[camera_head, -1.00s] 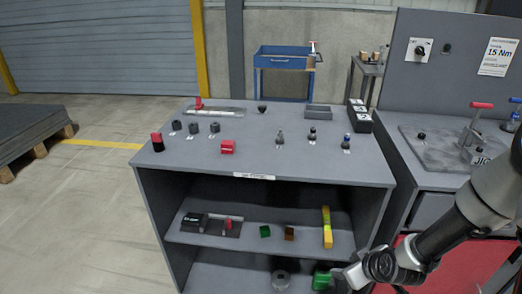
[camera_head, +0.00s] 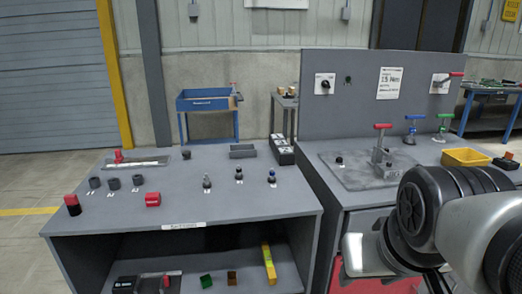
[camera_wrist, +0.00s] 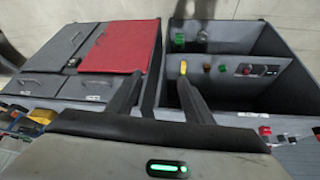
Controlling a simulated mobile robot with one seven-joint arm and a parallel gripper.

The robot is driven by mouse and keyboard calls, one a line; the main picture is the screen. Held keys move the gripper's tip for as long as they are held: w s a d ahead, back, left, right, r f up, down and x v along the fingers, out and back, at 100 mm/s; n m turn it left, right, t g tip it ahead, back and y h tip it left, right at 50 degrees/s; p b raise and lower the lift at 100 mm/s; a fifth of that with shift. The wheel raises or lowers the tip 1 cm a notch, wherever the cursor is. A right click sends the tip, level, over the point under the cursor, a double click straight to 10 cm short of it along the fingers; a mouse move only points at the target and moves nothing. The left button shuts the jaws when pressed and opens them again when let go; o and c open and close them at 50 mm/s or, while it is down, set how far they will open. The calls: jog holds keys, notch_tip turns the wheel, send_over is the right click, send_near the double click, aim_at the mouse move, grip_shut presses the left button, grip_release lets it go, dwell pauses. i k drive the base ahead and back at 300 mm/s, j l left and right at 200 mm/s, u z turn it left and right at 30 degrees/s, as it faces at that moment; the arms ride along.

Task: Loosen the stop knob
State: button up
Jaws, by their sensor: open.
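Which part is the stop knob I cannot tell for sure. A red knob (camera_head: 118,156) stands at the left end of a pale rail plate (camera_head: 139,162) at the back left of the grey table. A small black knob (camera_head: 339,160) sits on the jig plate (camera_head: 362,176) of the right bench. My gripper (camera_wrist: 159,78) is open and empty in the wrist view, fingers apart, over the fronts of the red-doored bench and the open shelf unit. It is away from both knobs. In the head view its fingers are hidden by my arm.
The grey table (camera_head: 240,212) carries several dark cylinders, a red block (camera_head: 153,199) and small knobbed pins. The right bench has a red-handled clamp (camera_head: 382,140), blue and green clamps, a yellow bin (camera_head: 466,157) and an upright panel (camera_head: 350,110). A blue cart (camera_head: 207,100) stands behind.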

aim_at(186, 154)
jog(key=i+j+u, duration=0.1)
jog(key=j, duration=0.3)
jog(key=i+j+u, duration=0.1)
jog(key=i+j, duration=0.15)
jog(key=j, duration=0.15)
jog(key=i+j+u, duration=0.1)
jog(key=j, duration=0.3)
jog(key=i+j+u, duration=0.15)
jog(key=i+j, duration=0.2)
jog(key=k+j, duration=0.1)
jog(key=k, duration=0.15)
jog(key=i, duration=0.25)
